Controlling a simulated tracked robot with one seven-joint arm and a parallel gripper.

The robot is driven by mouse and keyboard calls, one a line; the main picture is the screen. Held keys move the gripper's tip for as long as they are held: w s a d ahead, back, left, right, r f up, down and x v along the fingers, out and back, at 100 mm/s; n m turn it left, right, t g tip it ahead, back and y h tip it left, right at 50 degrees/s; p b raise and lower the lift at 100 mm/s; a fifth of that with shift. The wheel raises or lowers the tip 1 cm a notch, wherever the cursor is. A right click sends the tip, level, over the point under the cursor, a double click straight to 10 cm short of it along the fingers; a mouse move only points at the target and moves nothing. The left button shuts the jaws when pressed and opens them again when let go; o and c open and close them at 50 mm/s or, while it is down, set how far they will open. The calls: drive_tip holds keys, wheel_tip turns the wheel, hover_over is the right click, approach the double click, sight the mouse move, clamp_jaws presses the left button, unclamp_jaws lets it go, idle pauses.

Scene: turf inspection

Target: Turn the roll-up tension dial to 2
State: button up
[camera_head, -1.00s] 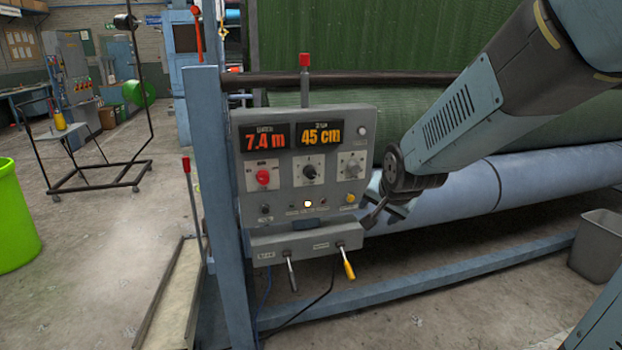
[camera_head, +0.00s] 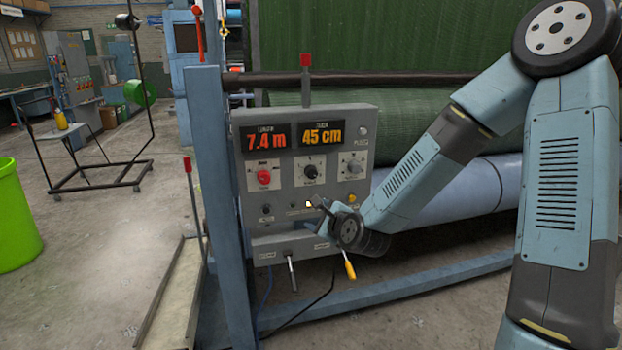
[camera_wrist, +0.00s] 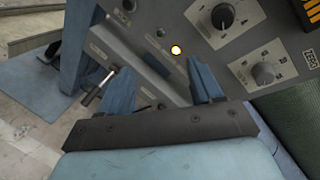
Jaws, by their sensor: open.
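The grey control panel (camera_head: 290,203) carries three dials: a red knob (camera_head: 264,177), a black knob (camera_head: 311,171) and a grey knob (camera_head: 352,167). Their labels are too small to read, so I cannot tell which is the tension dial. The wrist view shows the black knob (camera_wrist: 222,15) and grey knob (camera_wrist: 263,73) at upper right, each with a white pointer mark. My gripper (camera_head: 323,215) is in front of the panel's lower right, below the black and grey knobs. In the wrist view my gripper (camera_wrist: 163,88) is open, with nothing between its fingers.
Displays (camera_head: 292,138) read 7.4 m and 45 cm. An amber lamp (camera_head: 308,204) is lit. Two levers hang below the panel, one black-gripped (camera_wrist: 98,87), one yellow (camera_head: 349,268). A blue post (camera_head: 215,200) stands left; a pale blue roller (camera_head: 480,186) runs right.

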sight(313, 176)
wheel_tip(313, 176, up, 4)
drive_tip(key=w+d+m+t+h, duration=0.25)
drive_tip(key=m+t, duration=0.25)
drive_tip(key=m, duration=0.6)
drive_tip(key=shift+y, duration=0.45)
drive_tip(key=x, duration=1.3)
drive_tip(key=shift+w+a+f, duration=0.1)
drive_tip(key=shift+w+a, duration=0.15)
drive_tip(key=shift+w, duration=0.05)
